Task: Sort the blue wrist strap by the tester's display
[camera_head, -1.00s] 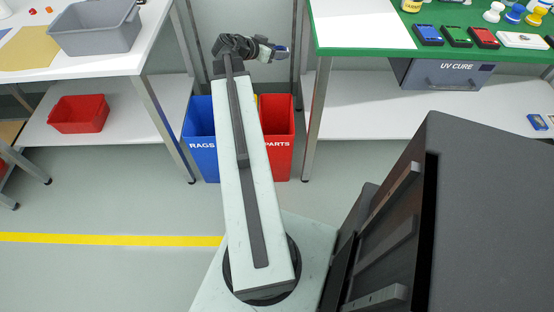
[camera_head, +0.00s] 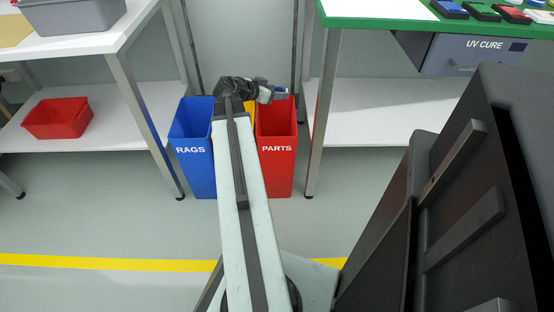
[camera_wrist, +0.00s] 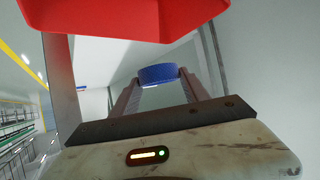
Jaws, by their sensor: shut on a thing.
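The blue wrist strap (camera_wrist: 158,73) is a blue band between the two finger ends of my gripper (camera_wrist: 160,88) in the wrist view. My gripper is shut on it. In the head view my gripper (camera_head: 274,93) shows small, with a bit of blue strap (camera_head: 281,91) at its tip, at the upper part of the red PARTS bin (camera_head: 276,165). The blue RAGS bin (camera_head: 192,165) stands to the left. A yellow bin (camera_head: 250,108) between them is mostly hidden behind my arm. I see no tester display in these frames.
A white table (camera_head: 85,45) with a grey tub (camera_head: 75,17) stands left, with a red tray (camera_head: 57,118) on its lower shelf. A green-topped bench (camera_head: 380,23) with a UV CURE box (camera_head: 470,55) stands right. A red form (camera_wrist: 125,18) fills the top of the wrist view.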

